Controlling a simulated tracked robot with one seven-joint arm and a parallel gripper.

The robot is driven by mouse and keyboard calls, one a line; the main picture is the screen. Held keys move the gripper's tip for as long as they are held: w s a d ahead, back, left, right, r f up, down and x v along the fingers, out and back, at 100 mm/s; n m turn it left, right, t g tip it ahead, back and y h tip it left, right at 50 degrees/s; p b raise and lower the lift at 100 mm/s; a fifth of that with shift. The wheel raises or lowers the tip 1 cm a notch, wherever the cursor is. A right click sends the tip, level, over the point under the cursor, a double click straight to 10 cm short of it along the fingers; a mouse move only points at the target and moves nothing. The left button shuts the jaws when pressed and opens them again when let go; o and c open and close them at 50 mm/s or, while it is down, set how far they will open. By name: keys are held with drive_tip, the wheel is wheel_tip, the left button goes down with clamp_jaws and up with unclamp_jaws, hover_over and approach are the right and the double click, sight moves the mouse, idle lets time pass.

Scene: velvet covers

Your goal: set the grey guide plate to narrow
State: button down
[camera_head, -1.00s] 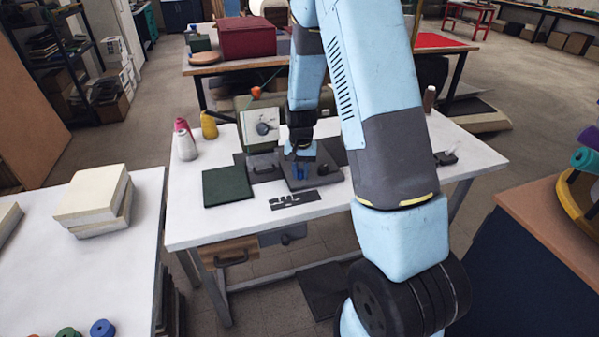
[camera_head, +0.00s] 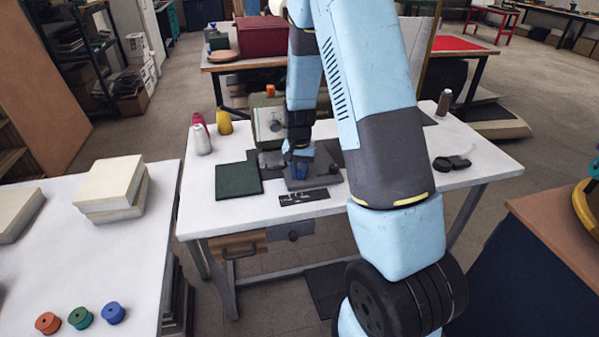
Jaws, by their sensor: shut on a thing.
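A sewing machine (camera_head: 267,122) in dull green and grey stands on the white table, partly hidden behind my arm. The grey guide plate (camera_head: 299,183) lies low on the dark bed in front of it, small and partly covered. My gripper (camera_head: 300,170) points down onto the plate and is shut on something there. Small blue parts show at its tips; I cannot tell whether they are fingers or a handle. The exact contact is hidden. A black strip with white markings (camera_head: 303,197) lies in front of the plate.
A dark green square (camera_head: 238,179) lies left of the plate. Thread cones (camera_head: 202,140) stand at the back left. A small black item (camera_head: 451,163) lies at the right. My arm covers the table's middle right. Another white table (camera_head: 95,250) stands at the left.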

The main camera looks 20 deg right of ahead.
drive_tip(key=c, duration=0.9)
unclamp_jaws()
wheel_tip(320, 180, up, 14)
drive_tip(key=shift+f, duration=0.15)
drive_tip(key=s+r+n+t, duration=0.3)
drive_tip(key=s+r, duration=1)
drive_tip(key=r, duration=0.2)
drive_tip(key=s+r+t, duration=0.1)
drive_tip(key=s+r, duration=0.1)
drive_tip(key=s, duration=0.3)
drive_tip(key=s+r+n, duration=0.1)
drive_tip(key=s, duration=0.4)
drive_tip(key=s+a+r+n+t, duration=0.1)
drive_tip(key=s+r, duration=0.1)
drive_tip(key=s, duration=0.3)
drive_tip(key=shift+s+r+t, duration=0.15)
drive_tip(key=shift+r+t, duration=0.15)
